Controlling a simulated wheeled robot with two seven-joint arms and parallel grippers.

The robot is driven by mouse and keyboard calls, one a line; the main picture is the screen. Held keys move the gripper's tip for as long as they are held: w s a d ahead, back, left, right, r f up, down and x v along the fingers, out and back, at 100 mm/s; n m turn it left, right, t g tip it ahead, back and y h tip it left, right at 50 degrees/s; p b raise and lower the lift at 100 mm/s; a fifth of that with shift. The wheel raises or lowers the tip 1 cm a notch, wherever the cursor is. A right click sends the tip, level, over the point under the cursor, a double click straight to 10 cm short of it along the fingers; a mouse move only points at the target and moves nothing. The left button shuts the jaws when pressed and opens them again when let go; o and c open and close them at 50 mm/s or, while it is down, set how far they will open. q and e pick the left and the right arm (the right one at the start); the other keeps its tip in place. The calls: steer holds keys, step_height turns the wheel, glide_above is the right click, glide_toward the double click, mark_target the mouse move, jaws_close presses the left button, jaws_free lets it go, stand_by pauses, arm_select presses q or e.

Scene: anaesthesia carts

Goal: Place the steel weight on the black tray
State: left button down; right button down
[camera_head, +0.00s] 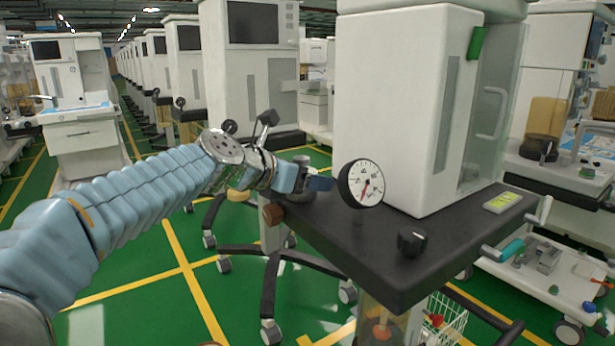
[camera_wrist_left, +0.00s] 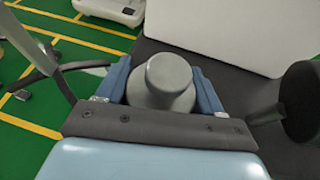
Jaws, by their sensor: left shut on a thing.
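The steel weight (camera_wrist_left: 168,78) is a grey cylinder with a rounded knob on top, seen from above in the wrist view. My left gripper (camera_wrist_left: 163,88) is shut on it, with a blue finger on each side. In the head view the left gripper (camera_head: 305,181) is at the left edge of the black tray (camera_head: 380,262), the flat dark top of the nearest cart. Only a small grey part of the weight (camera_head: 303,160) shows there, behind the fingers. I cannot tell whether its underside touches the tray. My right gripper is not in view.
A round dial gauge (camera_head: 366,187) stands right of the gripper, close to it. A black knob (camera_head: 411,240) is at the tray's front. A tall white cabinet (camera_head: 395,105) fills the back. A yellow-green device (camera_head: 502,202) lies at the right.

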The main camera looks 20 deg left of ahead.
arm_select(q)
steer(key=shift+c, duration=0.8)
jaws_free()
steer(key=shift+s+r, duration=0.15)
steer(key=shift+s, duration=0.05)
steer(key=v, duration=1.1)
steer(key=shift+s, duration=0.25)
steer(key=shift+a+r, duration=0.1)
steer(key=shift+a, duration=0.05)
